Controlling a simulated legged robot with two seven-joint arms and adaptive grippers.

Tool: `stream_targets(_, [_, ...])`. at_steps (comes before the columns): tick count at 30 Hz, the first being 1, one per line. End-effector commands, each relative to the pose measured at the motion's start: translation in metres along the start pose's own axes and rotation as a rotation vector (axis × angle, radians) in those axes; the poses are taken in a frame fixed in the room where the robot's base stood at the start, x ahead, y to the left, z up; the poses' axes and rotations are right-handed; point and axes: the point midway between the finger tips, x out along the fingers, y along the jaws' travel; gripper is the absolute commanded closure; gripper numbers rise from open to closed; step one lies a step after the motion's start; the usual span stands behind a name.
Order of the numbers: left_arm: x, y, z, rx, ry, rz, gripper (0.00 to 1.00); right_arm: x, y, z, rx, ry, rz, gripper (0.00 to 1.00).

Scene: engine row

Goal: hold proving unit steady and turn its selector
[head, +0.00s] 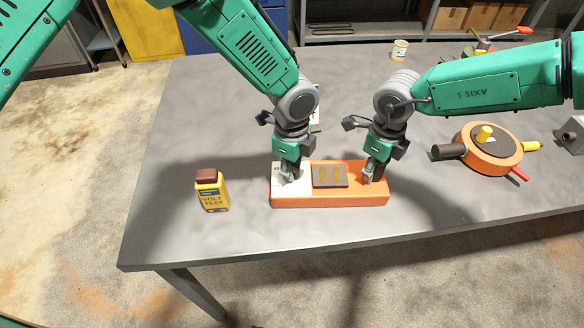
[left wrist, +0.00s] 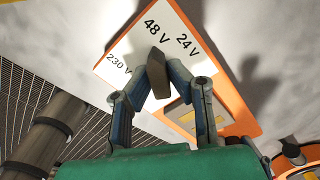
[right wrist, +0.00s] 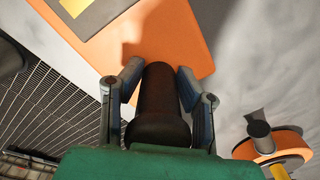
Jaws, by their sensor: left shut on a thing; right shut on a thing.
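The proving unit (head: 330,198) is a long orange box lying flat near the table's front edge. Its left end has a white panel, marked 230 V, 48 V and 24 V in the left wrist view. My left gripper (head: 291,176) is shut on the grey-brown selector (left wrist: 158,72), whose far end points nearest the 48 V mark. My right gripper (head: 372,177) is shut on a dark upright handle (right wrist: 158,105) at the unit's right end. In the head view the fingers mostly hide the selector and handle. A dark plate with two yellowish strips lies between the grippers.
A yellow volt tester (head: 211,192) with a brown top stands left of the unit on the grey table (head: 180,130). A round orange device (head: 490,165) with yellow, red and dark stubs lies to the right. A small can (head: 399,50) stands at the back.

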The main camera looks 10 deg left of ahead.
Motion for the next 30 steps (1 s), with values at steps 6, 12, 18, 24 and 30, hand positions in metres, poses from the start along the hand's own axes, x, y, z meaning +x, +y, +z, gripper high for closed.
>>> stream_targets(6, [0.000,-0.001,0.000,0.002,0.001,-0.002,0.66,0.003,0.002,-0.002,-0.002,0.005,0.003,1.00])
stream_targets(12, [0.000,0.000,0.000,0.003,0.001,-0.001,0.66,0.003,0.002,-0.002,-0.001,0.005,0.003,1.00])
stream_targets(18, [-0.009,-0.001,0.000,0.003,0.000,-0.003,0.66,0.003,0.002,-0.002,-0.001,0.005,0.003,1.00])
stream_targets(24, [-0.046,-0.002,0.000,0.002,0.001,-0.006,0.66,0.003,0.002,-0.002,-0.001,0.005,0.003,1.00])
stream_targets(30, [-0.087,-0.002,0.000,0.001,0.002,-0.005,0.66,0.003,0.002,-0.002,-0.001,0.005,0.003,1.00])
